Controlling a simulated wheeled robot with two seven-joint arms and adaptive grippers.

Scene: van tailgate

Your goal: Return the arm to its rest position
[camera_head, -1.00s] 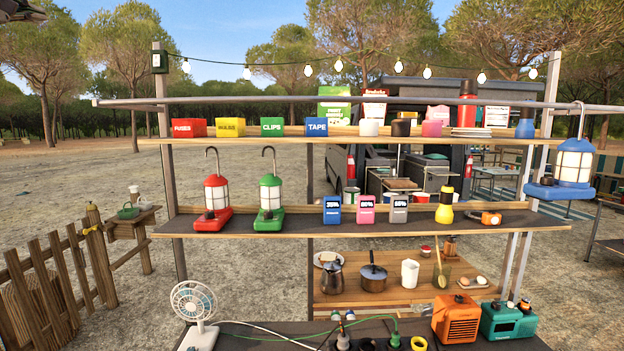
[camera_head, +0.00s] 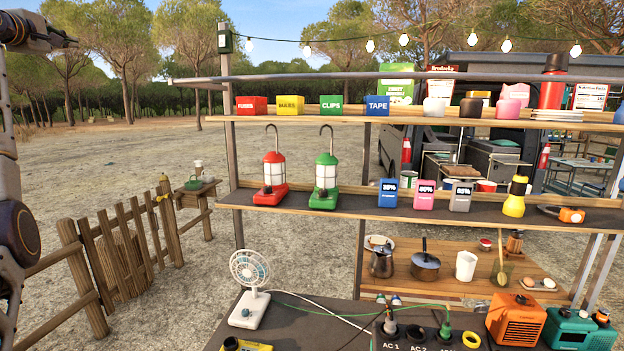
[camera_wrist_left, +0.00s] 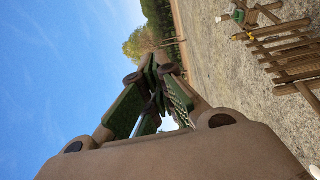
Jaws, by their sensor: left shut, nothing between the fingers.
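My left gripper (camera_head: 68,42) is at the upper left of the head view, raised in front of the trees, with my arm running down the left edge. It is shut and empty, and it is well apart from the shelves. In the left wrist view its fingers (camera_wrist_left: 160,98) have dark green pads and stand against blue sky, with nothing held. My right gripper is in neither view.
The shelf rack (camera_head: 420,207) holds a red lantern (camera_head: 273,175), a green lantern (camera_head: 325,178) and small boxes. A fan (camera_head: 250,290) stands on the counter below. A wooden fence (camera_head: 125,255) is at left. Open gravel lies between fence and trees.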

